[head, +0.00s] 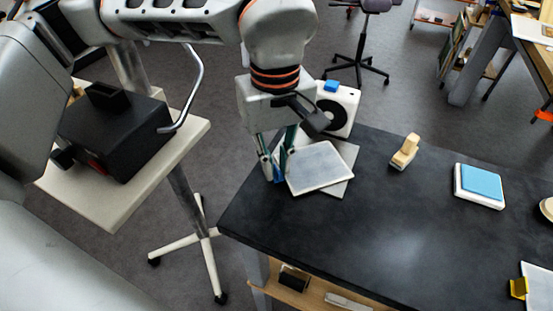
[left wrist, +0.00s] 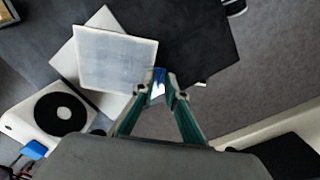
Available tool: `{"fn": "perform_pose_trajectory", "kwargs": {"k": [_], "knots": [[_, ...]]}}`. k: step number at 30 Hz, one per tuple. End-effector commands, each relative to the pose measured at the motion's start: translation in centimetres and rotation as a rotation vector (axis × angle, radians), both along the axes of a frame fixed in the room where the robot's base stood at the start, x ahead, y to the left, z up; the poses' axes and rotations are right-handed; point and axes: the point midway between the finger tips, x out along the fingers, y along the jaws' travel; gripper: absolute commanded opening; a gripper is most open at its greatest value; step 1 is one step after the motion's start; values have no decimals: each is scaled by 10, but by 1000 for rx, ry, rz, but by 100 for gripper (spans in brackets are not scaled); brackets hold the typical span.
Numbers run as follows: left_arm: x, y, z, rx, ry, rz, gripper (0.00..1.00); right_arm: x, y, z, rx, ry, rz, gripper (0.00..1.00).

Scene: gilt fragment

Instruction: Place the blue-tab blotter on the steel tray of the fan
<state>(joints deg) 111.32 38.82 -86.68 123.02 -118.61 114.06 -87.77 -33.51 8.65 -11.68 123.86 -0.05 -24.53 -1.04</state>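The blotter (head: 320,166) is a pale blue-white square sheet with a blue tab at its left corner. It also shows in the left wrist view (left wrist: 115,55). My left gripper (head: 274,174) is shut on the blue tab, whose blue shows between the fingertips in the left wrist view (left wrist: 160,82). The steel tray (head: 349,156) is a light grey plate in front of the white fan (head: 341,107). The blotter overlaps much of the tray and is turned relative to it; I cannot tell whether they touch. My right gripper is not in view.
On the dark table (head: 375,235) stand a beige block-like object (head: 404,152) and a white-edged blue pad (head: 480,186). A yellow-tabbed sheet (head: 538,288) lies at the right edge. A black box (head: 115,135) stands on a pale side stand at left. The table's middle is clear.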

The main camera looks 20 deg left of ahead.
Motion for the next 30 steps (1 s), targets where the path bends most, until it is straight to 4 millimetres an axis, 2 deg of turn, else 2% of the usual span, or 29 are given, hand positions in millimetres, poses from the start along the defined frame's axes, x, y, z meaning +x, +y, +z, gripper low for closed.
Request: {"fn": "perform_pose_trajectory", "kwargs": {"k": [9, 13, 19, 24, 30], "knots": [[0, 0, 0, 0, 0, 0, 21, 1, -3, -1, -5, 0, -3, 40], [0, 0, 7, 0, -3, 0, 21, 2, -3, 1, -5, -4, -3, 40], [1, 0, 43, -1, -10, 1, 21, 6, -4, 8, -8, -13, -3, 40], [0, 0, 79, -1, -9, 1, 21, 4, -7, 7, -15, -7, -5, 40], [-1, 0, 110, 0, -6, 0, 21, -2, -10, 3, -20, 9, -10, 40]]}}
